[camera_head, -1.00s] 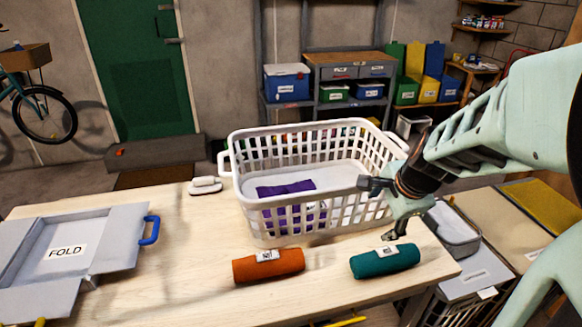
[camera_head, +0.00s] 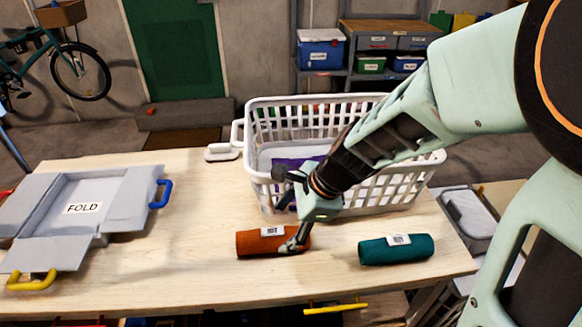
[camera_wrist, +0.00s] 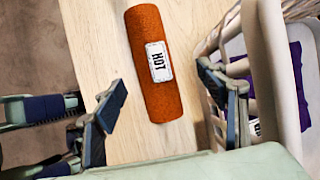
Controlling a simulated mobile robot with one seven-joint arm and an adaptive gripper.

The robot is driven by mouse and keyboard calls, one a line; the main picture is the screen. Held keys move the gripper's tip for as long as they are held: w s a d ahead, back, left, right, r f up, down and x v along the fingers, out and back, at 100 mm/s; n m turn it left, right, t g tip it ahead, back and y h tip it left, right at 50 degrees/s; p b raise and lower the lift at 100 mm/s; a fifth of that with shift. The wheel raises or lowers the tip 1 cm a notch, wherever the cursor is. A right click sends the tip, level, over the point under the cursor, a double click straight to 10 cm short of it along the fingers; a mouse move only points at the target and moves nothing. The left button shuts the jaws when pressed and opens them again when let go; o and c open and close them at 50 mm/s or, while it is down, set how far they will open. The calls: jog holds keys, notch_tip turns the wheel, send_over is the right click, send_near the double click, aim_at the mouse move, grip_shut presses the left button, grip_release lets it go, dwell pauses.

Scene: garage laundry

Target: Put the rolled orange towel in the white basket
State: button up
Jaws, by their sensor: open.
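The rolled orange towel (camera_head: 256,243) lies on the table in front of the white basket (camera_head: 262,196), with a white label on top. In the wrist view the towel (camera_wrist: 153,62) lies ahead of and between the open fingers, its label reading HOT. My gripper (camera_head: 288,215) is open and empty; one finger is in front of the towel's right end in the head view. In the wrist view my gripper (camera_wrist: 165,112) has one finger at the left over the table and one at the right beside the basket wall. A purple folded cloth (camera_head: 285,165) lies inside the basket.
A rolled teal towel (camera_head: 396,249) lies to the right of the orange one. A grey folding board (camera_head: 85,208) marked FOLD, with blue and yellow handles, is at the left. A small white object (camera_head: 222,152) lies beside the basket. Bare wood (camera_head: 185,215) separates board and basket.

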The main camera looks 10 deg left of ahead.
aim_at(278, 235)
jog(key=x, duration=0.3)
jog(key=b+x, duration=0.1)
jog(key=x, duration=0.1)
jog(key=shift+s+f, duration=0.1)
jog(key=shift+s, duration=0.3)
jog(key=shift+w+a+f, duration=0.1)
jog(key=shift+a+f, duration=0.05)
jog(key=shift+f, duration=0.15)
jog(key=c, duration=1.5)
jog(key=shift+c, duration=0.2)
jog(key=shift+r, duration=0.2)
